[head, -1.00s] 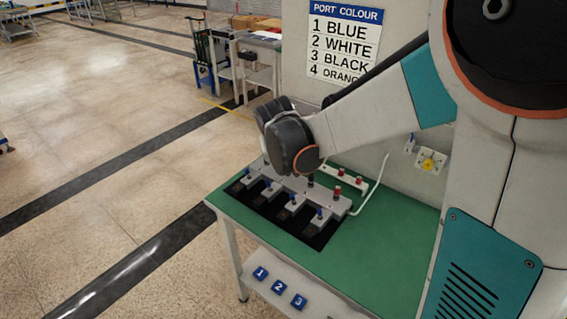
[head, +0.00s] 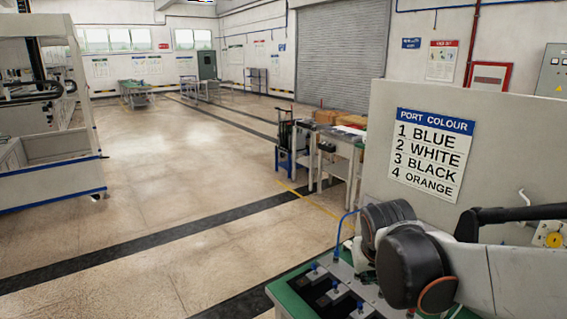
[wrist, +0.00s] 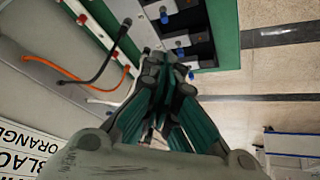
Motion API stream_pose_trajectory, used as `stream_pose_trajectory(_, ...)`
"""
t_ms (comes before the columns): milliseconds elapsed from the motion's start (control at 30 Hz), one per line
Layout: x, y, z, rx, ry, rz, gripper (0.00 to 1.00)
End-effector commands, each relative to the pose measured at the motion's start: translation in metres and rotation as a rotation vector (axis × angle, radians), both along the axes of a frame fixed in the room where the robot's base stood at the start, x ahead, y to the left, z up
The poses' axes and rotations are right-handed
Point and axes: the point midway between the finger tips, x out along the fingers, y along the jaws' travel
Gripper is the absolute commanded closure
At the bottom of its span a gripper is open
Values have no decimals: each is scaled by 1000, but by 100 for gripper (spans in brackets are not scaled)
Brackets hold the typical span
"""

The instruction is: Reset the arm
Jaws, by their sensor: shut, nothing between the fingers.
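My arm reaches over the green-topped bench (head: 290,300) in the head view, its dark wrist joints covering part of the bench. My gripper (wrist: 161,60) shows in the wrist view with its dark and teal fingers closed together, nothing between them. Beyond the fingertips is a row of grey blocks with blue-topped fittings on black pads (wrist: 178,22); it also shows in the head view (head: 337,291). I cannot tell the gap between fingertips and bench. The gripper's fingers are hidden in the head view.
An orange cable (wrist: 70,73) and a black cable (wrist: 103,68) lie near the panel in the wrist view. A panel with a port colour sign (head: 435,153) stands behind the bench. A side table with boxes (head: 340,140) is beyond. Open floor (head: 150,210) lies to the left.

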Motion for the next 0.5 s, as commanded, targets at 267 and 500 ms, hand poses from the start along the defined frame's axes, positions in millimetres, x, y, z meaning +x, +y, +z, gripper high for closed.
stream_pose_trajectory(267,-74,-3,21,45,-41,23,100)
stream_pose_trajectory(500,-132,-3,21,79,-79,39,100)
